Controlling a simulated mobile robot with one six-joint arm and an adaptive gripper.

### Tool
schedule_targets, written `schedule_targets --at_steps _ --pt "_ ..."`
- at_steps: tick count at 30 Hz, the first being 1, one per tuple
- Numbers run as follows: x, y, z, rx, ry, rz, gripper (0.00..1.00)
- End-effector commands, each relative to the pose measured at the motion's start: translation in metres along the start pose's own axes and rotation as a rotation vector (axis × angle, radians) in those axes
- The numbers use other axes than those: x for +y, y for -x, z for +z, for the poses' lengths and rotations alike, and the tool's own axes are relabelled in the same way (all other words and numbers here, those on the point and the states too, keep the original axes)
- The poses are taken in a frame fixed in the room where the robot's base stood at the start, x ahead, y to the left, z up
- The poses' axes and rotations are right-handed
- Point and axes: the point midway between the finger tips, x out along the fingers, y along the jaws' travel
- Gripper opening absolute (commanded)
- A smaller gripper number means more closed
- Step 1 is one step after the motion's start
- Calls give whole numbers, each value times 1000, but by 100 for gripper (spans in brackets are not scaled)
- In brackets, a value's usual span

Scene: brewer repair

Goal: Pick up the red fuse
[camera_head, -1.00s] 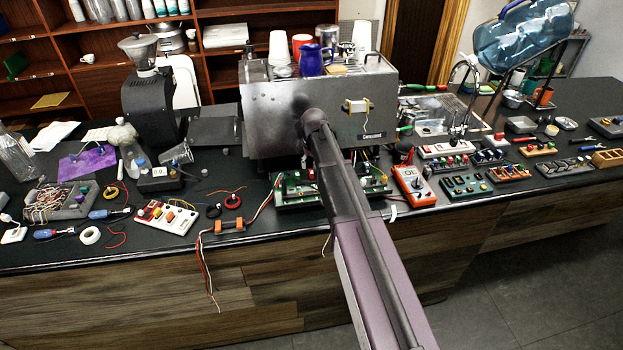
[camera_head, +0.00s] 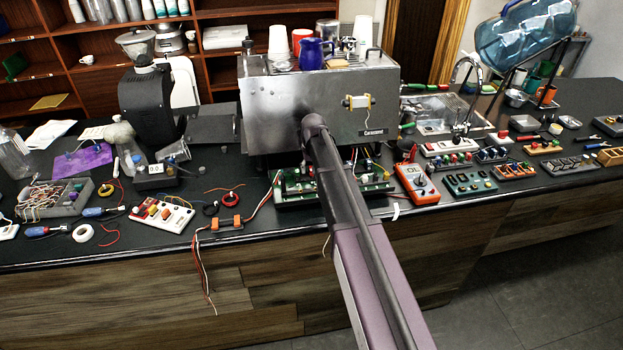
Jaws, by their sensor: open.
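I cannot make out for certain which small red part is the red fuse. Red pieces show on a pale block (camera_head: 449,147) right of the coffee machine, on an orange block (camera_head: 540,148) farther right, and on a white panel (camera_head: 162,214) at the left. My arm (camera_head: 350,205) rises from the bottom edge to the front of the coffee machine (camera_head: 290,100). My gripper is not visible; the arm's far end bends out of sight in front of the machine, and the arm hides part of the green circuit board (camera_head: 292,184) below it.
The dark counter (camera_head: 120,250) is crowded with blocks, tools and wires. An orange multimeter (camera_head: 417,184) lies right of my arm. A grinder (camera_head: 147,105) stands left of the machine, and a water bottle (camera_head: 525,38) hangs at back right. Loose wires hang over the front edge.

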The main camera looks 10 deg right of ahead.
Motion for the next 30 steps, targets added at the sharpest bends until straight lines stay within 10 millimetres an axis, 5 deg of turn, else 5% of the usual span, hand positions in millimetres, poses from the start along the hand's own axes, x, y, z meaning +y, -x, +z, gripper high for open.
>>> schedule_targets --at_steps 22,23,29,30 --pt "0 -6 0 0 0 0 61" --pt "0 -6 0 0 0 0 58" --pt "0 -6 0 0 0 0 0" --pt "0 -6 0 0 0 0 0"
